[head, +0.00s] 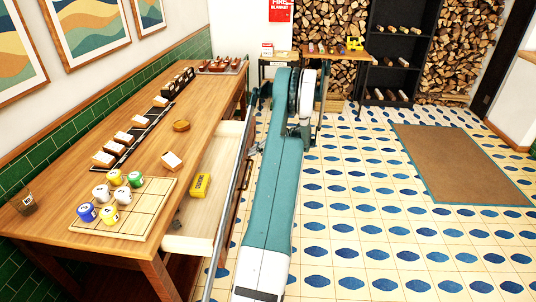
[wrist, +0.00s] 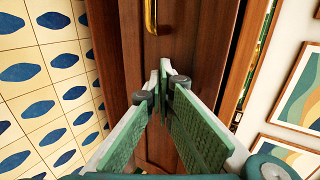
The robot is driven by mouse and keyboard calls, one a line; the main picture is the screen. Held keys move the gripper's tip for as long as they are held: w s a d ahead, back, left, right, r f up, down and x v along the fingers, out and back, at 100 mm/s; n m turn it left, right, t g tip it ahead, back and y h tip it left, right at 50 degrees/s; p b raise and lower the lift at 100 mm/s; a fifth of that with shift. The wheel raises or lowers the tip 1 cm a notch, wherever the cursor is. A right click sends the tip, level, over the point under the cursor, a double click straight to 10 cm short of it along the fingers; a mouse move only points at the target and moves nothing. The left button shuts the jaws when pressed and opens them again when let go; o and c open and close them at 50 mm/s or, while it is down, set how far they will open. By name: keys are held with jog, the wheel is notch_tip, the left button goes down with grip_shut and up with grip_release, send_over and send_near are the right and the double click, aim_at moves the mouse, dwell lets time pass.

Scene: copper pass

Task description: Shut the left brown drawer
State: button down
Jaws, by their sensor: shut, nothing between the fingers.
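A drawer (head: 190,243) under the long wooden table is pulled out, with its pale inside showing in the head view. A yellow object (head: 201,185) and a small dark grey item lie in it. In the wrist view a brown wooden front (wrist: 152,50) with a brass handle (wrist: 151,16) stands ahead of my gripper. My gripper (wrist: 166,72) is shut and empty, with its fingertips close to this wood below the handle. I cannot tell whether they touch it. In the head view my arm hides much of the drawer's outer side, and my fingertips cannot be made out.
Open tiled floor (head: 360,220) lies to the right, with a brown mat (head: 455,160). A black shelf (head: 393,70) stands at the back.

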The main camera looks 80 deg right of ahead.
send_over(225, 159)
jog(key=w, duration=0.5)
jog(key=shift+s+b, duration=0.15)
jog(key=shift+b, duration=0.15)
jog(key=shift+s, duration=0.55)
jog(key=s, duration=0.3)
jog(key=shift+s+r, duration=0.15)
jog(key=shift+r, duration=0.05)
jog(key=p+v, duration=0.1)
jog(key=v, duration=0.8)
jog(key=shift+s+p, duration=0.15)
jog(key=shift+p, duration=0.25)
jog(key=shift+r, duration=0.1)
